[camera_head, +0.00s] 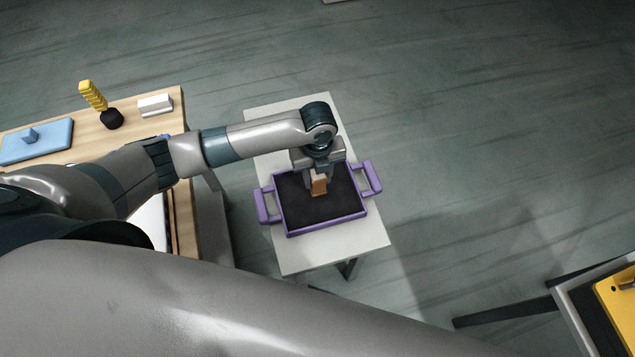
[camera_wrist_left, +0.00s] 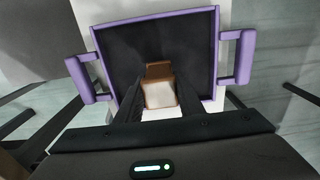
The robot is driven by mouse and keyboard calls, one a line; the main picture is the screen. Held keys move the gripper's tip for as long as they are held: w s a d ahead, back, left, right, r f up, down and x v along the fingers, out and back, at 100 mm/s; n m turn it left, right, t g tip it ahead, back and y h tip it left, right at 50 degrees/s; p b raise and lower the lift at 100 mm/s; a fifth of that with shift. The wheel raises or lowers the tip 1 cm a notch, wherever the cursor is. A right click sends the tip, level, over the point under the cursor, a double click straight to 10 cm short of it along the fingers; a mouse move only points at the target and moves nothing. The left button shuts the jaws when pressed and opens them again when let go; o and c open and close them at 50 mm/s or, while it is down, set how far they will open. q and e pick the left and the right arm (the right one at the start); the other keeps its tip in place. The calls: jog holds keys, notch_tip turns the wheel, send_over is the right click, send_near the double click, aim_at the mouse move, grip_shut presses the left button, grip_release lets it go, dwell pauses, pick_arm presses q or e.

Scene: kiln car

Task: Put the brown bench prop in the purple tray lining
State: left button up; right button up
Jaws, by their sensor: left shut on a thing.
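The brown bench prop (camera_head: 319,186) is a small block between the fingers of my left gripper (camera_head: 319,180). In the left wrist view the prop (camera_wrist_left: 158,88) shows a pale end face, with the left gripper's dark fingers (camera_wrist_left: 158,98) on both sides of it. The gripper is shut on it. The purple tray (camera_head: 291,232) has two side handles and a black lining (camera_head: 342,195); it also shows in the left wrist view (camera_wrist_left: 150,20). The prop is over the lining, inside the rim as seen. I cannot tell whether it touches the lining. My right gripper is not in view.
The tray stands on a pale narrow table (camera_head: 297,259). At left, a wooden table (camera_head: 143,121) holds a blue board (camera_head: 48,144), a yellow-handled tool (camera_head: 93,96) and a white block (camera_head: 155,105). A yellow item (camera_head: 615,305) is at the lower right. Open floor lies right of the tray table.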

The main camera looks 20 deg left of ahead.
aim_at(318, 185)
pick_arm(q)
jog(key=shift+f+p, duration=0.55)
jog(key=shift+f, duration=1.45)
jog(key=shift+f, duration=0.15)
jog(key=o, duration=1.1)
notch_tip(318, 185, up, 12)
jog(key=shift+r+b, duration=0.15)
jog(key=shift+b, duration=0.7)
